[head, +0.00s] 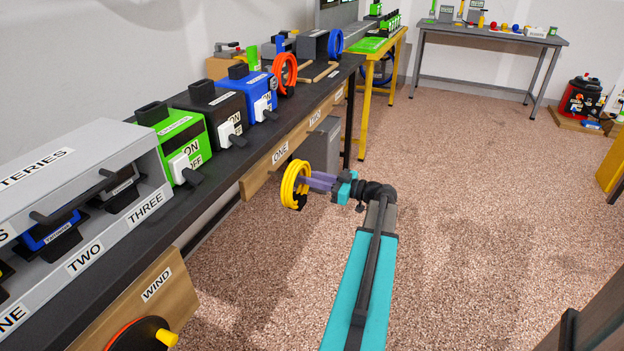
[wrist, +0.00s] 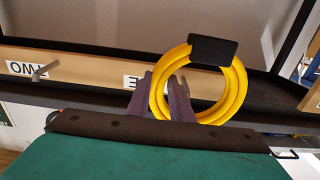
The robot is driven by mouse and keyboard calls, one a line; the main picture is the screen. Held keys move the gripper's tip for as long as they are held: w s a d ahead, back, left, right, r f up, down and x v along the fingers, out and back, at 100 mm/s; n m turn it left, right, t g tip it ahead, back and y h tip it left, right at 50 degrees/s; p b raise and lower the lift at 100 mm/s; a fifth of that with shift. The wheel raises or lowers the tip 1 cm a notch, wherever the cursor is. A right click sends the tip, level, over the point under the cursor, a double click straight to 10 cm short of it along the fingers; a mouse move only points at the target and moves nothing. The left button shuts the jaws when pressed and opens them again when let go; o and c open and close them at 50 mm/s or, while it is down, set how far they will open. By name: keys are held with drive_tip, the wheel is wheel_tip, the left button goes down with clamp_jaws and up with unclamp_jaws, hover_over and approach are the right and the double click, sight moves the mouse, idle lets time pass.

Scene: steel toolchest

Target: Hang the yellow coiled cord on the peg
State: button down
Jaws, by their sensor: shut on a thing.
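The yellow coiled cord (head: 293,186) is a ring of several loops, held upright at the end of my arm, and also shows in the wrist view (wrist: 237,96) with a black wrap on its rim. My gripper (head: 318,182) has purple fingers, also in the wrist view (wrist: 163,97), shut on the cord's side. A wooden board (head: 262,176) on the bench front carries labels ONE and TWO. In the wrist view the labels appear upside down, and a grey peg (wrist: 40,73) stands out beside TWO. The cord overlaps the board near ONE; whether a peg passes through the ring is unclear.
The dark bench (head: 228,163) runs along the left, with a green switch box (head: 180,135), a blue box (head: 252,92) and an orange coil (head: 285,70) on it. A grey box (head: 322,145) stands below the board.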

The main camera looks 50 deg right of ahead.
drive_tip(key=shift+f+x, duration=0.25)
drive_tip(key=shift+x, duration=0.7)
drive_tip(key=shift+f+x, duration=0.2)
drive_tip(key=shift+x, duration=0.8)
drive_tip(key=shift+f+x, duration=0.25)
drive_tip(key=shift+x, duration=0.7)
drive_tip(key=shift+w+f+b, duration=0.2)
drive_tip(key=shift+f+b, duration=0.25)
drive_tip(key=shift+b, duration=0.25)
drive_tip(key=c, duration=1.5)
unclamp_jaws()
drive_tip(key=shift+s, duration=0.15)
